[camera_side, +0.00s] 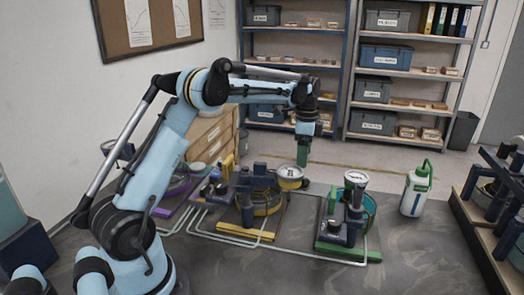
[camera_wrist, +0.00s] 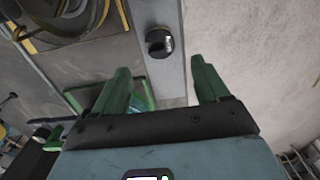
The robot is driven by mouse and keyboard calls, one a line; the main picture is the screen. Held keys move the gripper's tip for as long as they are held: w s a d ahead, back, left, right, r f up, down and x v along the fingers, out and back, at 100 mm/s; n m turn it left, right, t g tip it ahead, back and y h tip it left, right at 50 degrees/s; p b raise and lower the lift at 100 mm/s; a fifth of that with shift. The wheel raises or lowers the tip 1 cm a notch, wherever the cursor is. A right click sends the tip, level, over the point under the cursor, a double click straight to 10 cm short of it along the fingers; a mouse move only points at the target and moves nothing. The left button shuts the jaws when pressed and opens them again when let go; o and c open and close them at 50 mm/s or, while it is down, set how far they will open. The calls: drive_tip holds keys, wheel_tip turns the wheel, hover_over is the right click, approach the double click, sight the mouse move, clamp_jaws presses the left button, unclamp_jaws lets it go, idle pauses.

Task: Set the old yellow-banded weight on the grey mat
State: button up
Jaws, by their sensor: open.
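My gripper (camera_side: 303,152) hangs over the far edge of the bench, fingers pointing down. In the wrist view its two green fingers (camera_wrist: 162,80) are apart with nothing between them. A small dark round piece with a notch (camera_wrist: 159,42) sits on a pale grey strip (camera_wrist: 172,90), ahead of the fingertips and apart from them. I cannot make out a separate grey mat; I cannot tell whether the strip is a mat or the bench edge.
A white bottle with green top (camera_side: 414,192) stands further right. Pale tubes cross the bench.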

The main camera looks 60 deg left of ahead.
drive_tip(key=shift+r, duration=1.75)
drive_tip(key=shift+f, duration=0.1)
wheel_tip(320, 180, down, 12)
drive_tip(key=shift+f, duration=0.1)
drive_tip(key=shift+r, duration=1.25)
